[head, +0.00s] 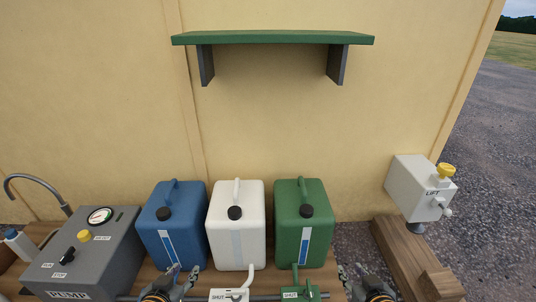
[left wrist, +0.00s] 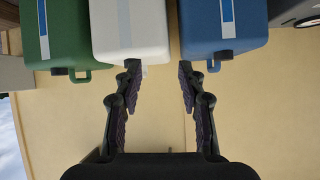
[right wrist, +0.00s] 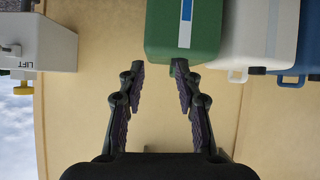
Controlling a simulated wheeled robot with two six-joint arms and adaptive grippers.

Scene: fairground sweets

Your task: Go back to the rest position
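My left gripper (head: 174,279) is at the lower edge of the head view, in front of the blue canister. In the left wrist view the left gripper (left wrist: 157,75) is open, with nothing between its fingers. My right gripper (head: 362,280) is at the lower edge of the head view, to the right of the green canister. In the right wrist view the right gripper (right wrist: 153,72) is open, with nothing between its fingers. Both grippers stand apart from each other.
A blue canister (head: 174,225), a white canister (head: 237,225) and a green canister (head: 303,228) stand in a row. A grey pump box (head: 95,250) is at left, a LIFT box (head: 412,185) at right on a wooden beam (head: 401,252). A green shelf (head: 270,38) hangs above, empty.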

